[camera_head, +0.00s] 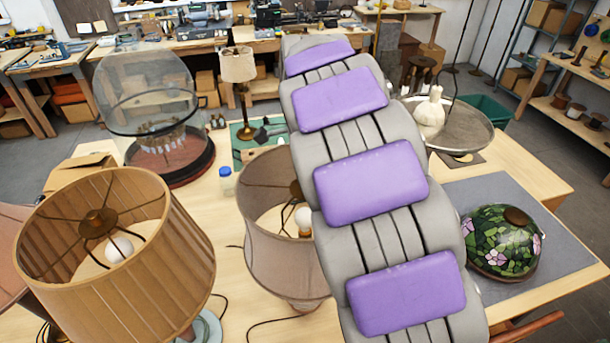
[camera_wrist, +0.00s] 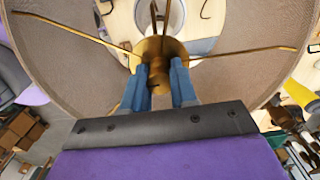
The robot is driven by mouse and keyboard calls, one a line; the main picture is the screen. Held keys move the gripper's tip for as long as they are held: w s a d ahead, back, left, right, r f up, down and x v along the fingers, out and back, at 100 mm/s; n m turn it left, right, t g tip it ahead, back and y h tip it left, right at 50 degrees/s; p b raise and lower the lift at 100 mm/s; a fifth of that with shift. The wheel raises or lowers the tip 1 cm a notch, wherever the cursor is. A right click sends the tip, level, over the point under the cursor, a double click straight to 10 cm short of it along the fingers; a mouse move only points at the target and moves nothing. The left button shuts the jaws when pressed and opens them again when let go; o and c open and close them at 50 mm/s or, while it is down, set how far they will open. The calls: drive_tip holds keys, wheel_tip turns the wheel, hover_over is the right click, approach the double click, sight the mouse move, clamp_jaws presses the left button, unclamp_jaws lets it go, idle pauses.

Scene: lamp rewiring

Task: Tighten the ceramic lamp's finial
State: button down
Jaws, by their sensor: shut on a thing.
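In the wrist view, my gripper (camera_wrist: 160,68) has its two blue fingers closed on the sides of a brass finial (camera_wrist: 158,78). The finial sits at the middle of a brass spider (camera_wrist: 226,53), whose thin arms reach out to a grey-brown fabric shade (camera_wrist: 75,60). In the head view, a lamp with a like shade (camera_head: 262,235) stands in the middle of the bench, partly behind my arm. A white bulb (camera_head: 304,220) shows inside it. My gripper is hidden there by the arm, and the lamp's base is mostly hidden too.
A pleated tan lampshade (camera_head: 120,260) stands close at left. A glass dome (camera_head: 150,90) stands behind on a round dark base. A stained-glass shade (camera_head: 500,243) rests on a grey mat (camera_head: 575,240) at right. A small blue-capped bottle (camera_head: 226,182) stands near the middle shade.

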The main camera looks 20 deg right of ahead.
drive_tip(key=c, duration=0.9)
unclamp_jaws()
drive_tip(key=shift+r, duration=0.1)
drive_tip(key=shift+w+a+r+p, duration=0.1)
drive_tip(key=shift+r+p, duration=1.95)
drive_tip(key=shift+r, duration=6.5)
